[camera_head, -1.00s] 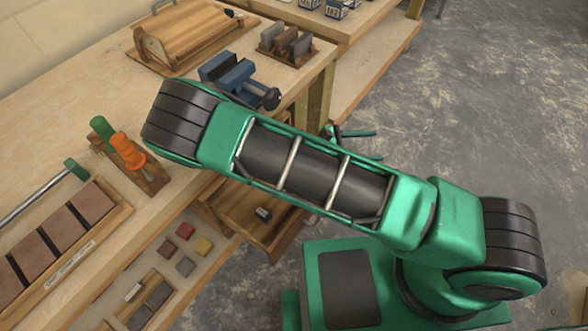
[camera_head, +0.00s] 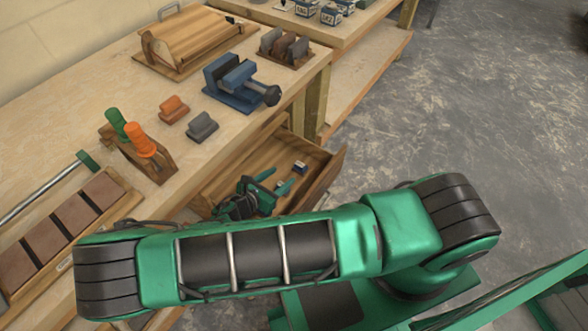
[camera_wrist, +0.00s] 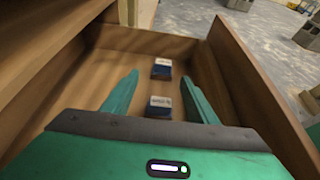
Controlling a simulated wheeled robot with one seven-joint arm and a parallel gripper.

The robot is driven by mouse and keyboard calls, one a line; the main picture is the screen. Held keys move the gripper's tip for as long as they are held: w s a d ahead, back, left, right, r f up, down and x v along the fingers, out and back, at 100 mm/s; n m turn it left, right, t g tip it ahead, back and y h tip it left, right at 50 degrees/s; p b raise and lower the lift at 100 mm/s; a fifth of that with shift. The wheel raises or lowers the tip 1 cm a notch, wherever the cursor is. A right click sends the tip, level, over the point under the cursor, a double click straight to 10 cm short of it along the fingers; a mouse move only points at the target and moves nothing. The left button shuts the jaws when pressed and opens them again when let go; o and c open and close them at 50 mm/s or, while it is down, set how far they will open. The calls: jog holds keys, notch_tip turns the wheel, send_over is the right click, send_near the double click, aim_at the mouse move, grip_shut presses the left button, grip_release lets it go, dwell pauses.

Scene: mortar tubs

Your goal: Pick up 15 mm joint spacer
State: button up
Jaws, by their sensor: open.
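Two small dark blue blocks with pale labelled tops lie in an open wooden drawer (camera_head: 325,180). The wrist view shows the farther block (camera_wrist: 161,69) and the nearer block (camera_wrist: 160,107); I cannot read their labels, so I cannot tell which is the 15 mm joint spacer. In the head view, the farther block (camera_head: 299,167) lies just beyond my fingertips. My gripper (camera_head: 282,178) is open and reaches into the drawer. In the wrist view, my gripper's (camera_wrist: 160,78) fingers stand either side of the nearer block, with gaps on both sides.
The drawer's right wall (camera_wrist: 255,85) rises beside my gripper. On the bench above are a blue vise (camera_head: 240,85), an orange block (camera_head: 174,109), a grey block (camera_head: 202,127) and a rack with green and orange handles (camera_head: 143,150). Open floor lies to the right.

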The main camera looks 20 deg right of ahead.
aim_at(298, 166)
jog(key=x, duration=0.3)
jog(key=shift+d, duration=0.2)
jog(key=shift+s+x, duration=0.2)
jog(key=shift+x, duration=2.55)
jog(key=shift+d, duration=0.15)
jog(key=shift+c, duration=0.7)
jog(key=c, duration=1)
